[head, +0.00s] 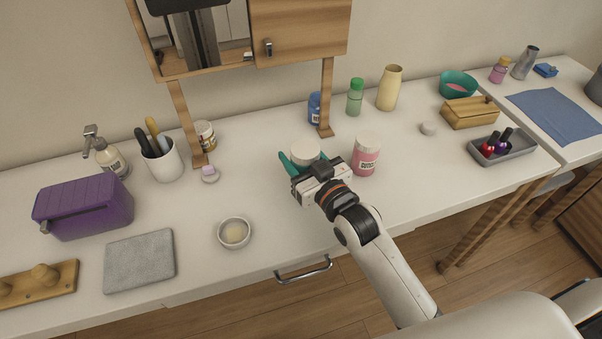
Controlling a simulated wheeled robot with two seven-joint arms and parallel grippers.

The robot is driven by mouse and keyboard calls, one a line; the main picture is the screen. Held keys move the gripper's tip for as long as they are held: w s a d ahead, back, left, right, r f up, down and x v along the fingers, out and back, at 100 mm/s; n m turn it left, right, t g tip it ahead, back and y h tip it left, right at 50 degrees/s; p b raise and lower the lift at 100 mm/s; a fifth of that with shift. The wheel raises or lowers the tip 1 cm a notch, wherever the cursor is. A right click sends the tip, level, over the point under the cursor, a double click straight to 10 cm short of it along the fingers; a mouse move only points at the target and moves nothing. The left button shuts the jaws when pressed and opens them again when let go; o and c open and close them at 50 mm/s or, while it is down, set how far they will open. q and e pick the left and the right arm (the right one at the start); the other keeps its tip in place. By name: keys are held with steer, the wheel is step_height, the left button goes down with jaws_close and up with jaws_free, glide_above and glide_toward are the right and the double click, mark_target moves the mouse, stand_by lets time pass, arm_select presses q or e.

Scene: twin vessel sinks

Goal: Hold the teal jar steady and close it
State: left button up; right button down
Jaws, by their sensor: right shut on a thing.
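My right gripper (303,164) is shut on the teal jar on the white counter, left of the pink jar. The gripper hides most of the jar's body, and I cannot tell whether the white top is a seated lid. My left gripper is not in view.
The pink jar (366,158) stands close on the right. A small bowl (234,233) lies front left, and a shelf post (326,98) stands behind. A small white round piece (428,128) lies farther right. The counter front between bowl and gripper is clear.

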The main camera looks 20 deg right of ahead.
mark_target(301, 171)
steer(key=shift+f, duration=0.2)
steer(key=shift+f, duration=1.85)
steer(key=shift+f, duration=0.1)
steer(key=c, duration=0.6)
jaws_free()
steer(key=shift+f+b, duration=0.1)
steer(key=shift+b, duration=0.2)
steer(key=shift+s, duration=0.15)
steer(key=v, duration=1.1)
steer(key=shift+s+d, duration=0.1)
steer(key=shift+s, duration=0.3)
